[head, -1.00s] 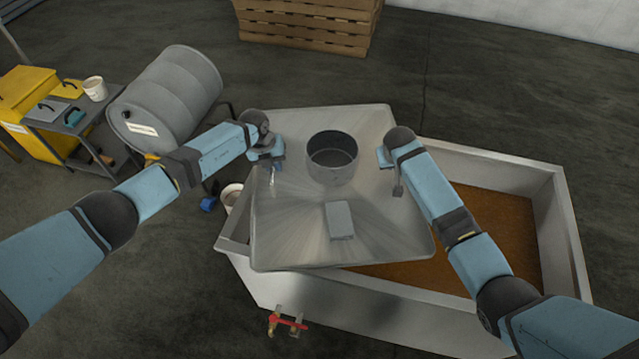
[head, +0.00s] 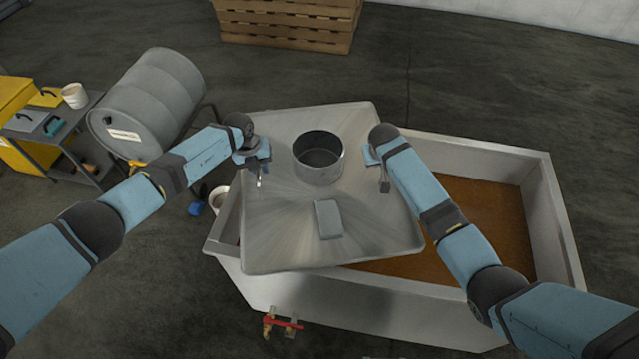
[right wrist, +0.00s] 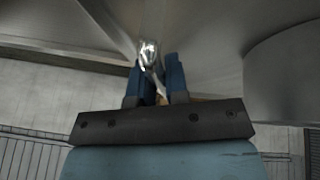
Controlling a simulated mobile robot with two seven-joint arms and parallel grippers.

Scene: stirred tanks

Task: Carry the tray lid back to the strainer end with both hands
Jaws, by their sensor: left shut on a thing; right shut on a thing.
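The tray lid (head: 285,225) is a large flat metal plate with a round open collar (head: 319,160) and a small grey block (head: 328,219) on top. It lies slightly turned over the left part of the metal tank (head: 548,215). My left gripper (head: 259,170) is shut at the lid's left side, on a handle mostly hidden by the fingers. My right gripper (head: 381,178) is shut at its right side. In the right wrist view the right gripper (right wrist: 160,75) has a shiny metal handle (right wrist: 149,57) between its fingers. I cannot tell whether the lid touches the rim.
Brown contents (head: 480,215) show in the tank's open right part. A red-handled valve (head: 283,324) sticks out at its front. A grey drum (head: 150,100), a cart (head: 62,140) and a white bucket (head: 218,200) stand left. A wooden crate (head: 290,22) stands behind; floor between is clear.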

